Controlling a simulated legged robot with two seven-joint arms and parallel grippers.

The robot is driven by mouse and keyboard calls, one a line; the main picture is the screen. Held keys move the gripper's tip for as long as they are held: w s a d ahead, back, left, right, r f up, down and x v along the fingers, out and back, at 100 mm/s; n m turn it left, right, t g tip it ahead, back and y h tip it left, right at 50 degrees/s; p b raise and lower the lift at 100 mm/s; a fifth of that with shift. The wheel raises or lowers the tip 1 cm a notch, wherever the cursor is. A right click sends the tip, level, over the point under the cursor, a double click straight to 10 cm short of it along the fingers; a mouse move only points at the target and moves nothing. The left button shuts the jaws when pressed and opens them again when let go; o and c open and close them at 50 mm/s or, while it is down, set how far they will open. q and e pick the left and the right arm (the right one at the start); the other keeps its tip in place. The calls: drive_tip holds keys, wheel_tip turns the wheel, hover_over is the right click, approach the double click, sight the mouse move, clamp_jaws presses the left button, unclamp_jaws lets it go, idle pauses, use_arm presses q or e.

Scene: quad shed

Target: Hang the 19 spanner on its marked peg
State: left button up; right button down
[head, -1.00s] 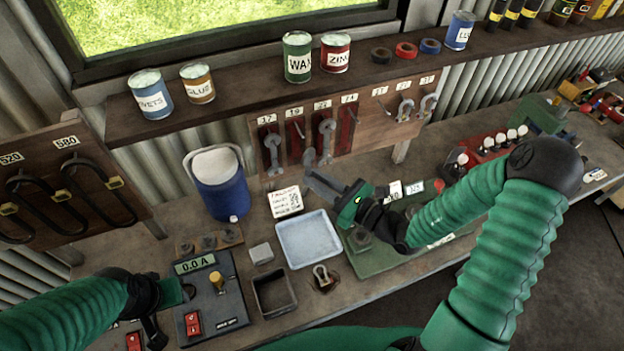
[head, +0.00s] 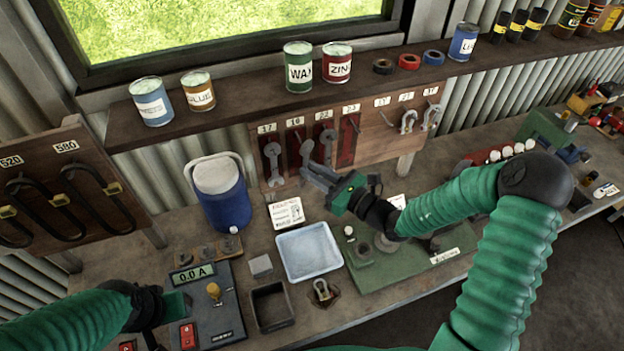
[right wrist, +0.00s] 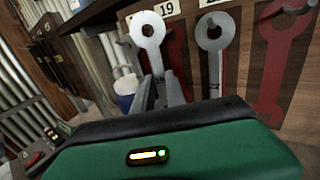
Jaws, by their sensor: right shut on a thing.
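My right gripper (head: 318,177) is shut on a grey spanner (head: 306,152), which stands raised in front of the board's 19 place. In the right wrist view the spanner's ring end (right wrist: 148,29) is up, in front and slightly left of a red outline (right wrist: 178,50) below the 19 label (right wrist: 168,8). I cannot tell whether the ring touches the peg, which is hidden. Another spanner hangs at 17 (head: 273,163) and one at 22 (head: 328,143). My left gripper (head: 172,308) is low at the left by the meter box; its jaws are unclear.
The wooden tool board (head: 378,135) also carries shackles at its right and an empty red outline (head: 348,140). A shelf with tins (head: 299,67) overhangs it. Below are a blue cooler (head: 222,195), a note card (head: 287,212), a pale tray (head: 308,252) and a green plate (head: 385,265).

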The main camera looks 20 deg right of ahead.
drive_tip(key=w, duration=0.1)
drive_tip(key=w+f, duration=0.1)
drive_tip(key=w, duration=0.1)
drive_tip(key=shift+b, duration=0.4)
drive_tip(key=shift+w+a+f, duration=0.25)
drive_tip(key=shift+w+a, duration=0.05)
drive_tip(key=shift+a, duration=0.05)
drive_tip(key=shift+d, duration=0.35)
use_arm(q)
drive_tip(key=shift+w+d+f, duration=0.2)
drive_tip(key=shift+w+f, duration=0.15)
drive_tip(key=shift+f, duration=0.3)
use_arm(e)
drive_tip(key=shift+s, duration=0.1)
use_arm(q)
drive_tip(key=shift+a, duration=0.1)
use_arm(e)
drive_tip(key=shift+a, duration=0.1)
drive_tip(key=c, duration=1.8)
unclamp_jaws()
drive_tip(key=o, duration=0.5)
drive_tip(key=shift+f, duration=0.1)
use_arm(q)
drive_tip(key=shift+w, duration=0.1)
